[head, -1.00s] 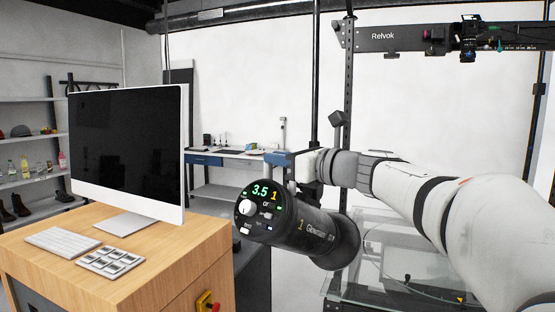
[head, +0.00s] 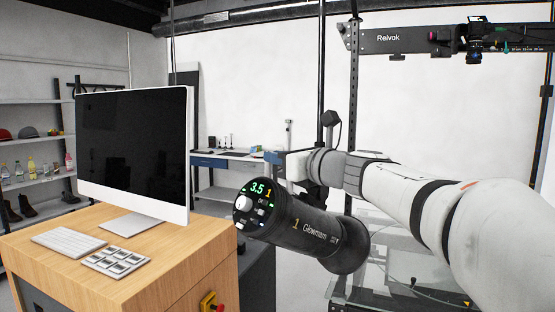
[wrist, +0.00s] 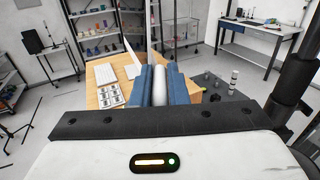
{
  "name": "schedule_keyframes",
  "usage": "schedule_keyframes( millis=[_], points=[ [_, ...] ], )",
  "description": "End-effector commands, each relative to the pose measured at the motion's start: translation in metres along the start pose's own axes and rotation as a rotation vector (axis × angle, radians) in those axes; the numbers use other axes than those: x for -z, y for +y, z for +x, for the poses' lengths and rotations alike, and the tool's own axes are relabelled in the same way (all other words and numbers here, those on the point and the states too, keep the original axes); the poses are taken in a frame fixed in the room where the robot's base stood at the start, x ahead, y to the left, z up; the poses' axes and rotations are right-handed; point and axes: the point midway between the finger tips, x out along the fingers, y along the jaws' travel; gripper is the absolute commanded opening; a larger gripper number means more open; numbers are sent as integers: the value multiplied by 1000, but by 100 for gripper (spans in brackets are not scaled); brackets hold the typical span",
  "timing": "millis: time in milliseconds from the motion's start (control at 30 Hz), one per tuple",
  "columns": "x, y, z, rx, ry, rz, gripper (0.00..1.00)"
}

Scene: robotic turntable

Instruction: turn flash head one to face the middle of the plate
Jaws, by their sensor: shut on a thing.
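Flash head one (head: 300,228) is a black cylinder marked "1". Its round control panel, reading 3.5 and 1, faces left toward the camera; its other end points right and away. My gripper (head: 279,161) is above the panel end in the head view. In the wrist view, the blue fingers of my gripper (wrist: 161,82) are shut on a pale round bar, which looks like the flash head's handle (wrist: 160,90). The glass plate (head: 375,262) is at lower right, partly behind the flash head and my arm; its middle is hidden.
A wooden cabinet (head: 165,275) with a monitor (head: 135,150), keyboard (head: 68,240) and button pad (head: 115,261) stands close left of the flash head. A dark post (head: 353,120) rises behind my arm. A camera (head: 478,40) hangs from the overhead beam (head: 400,40).

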Motion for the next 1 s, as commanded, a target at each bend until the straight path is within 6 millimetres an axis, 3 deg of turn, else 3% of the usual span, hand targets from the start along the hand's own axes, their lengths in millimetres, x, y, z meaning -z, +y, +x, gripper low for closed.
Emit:
schedule_keyframes(
  millis=[1000],
  points=[
    [-5, -1, 13, 105, -7, -3, 0]
  ],
)
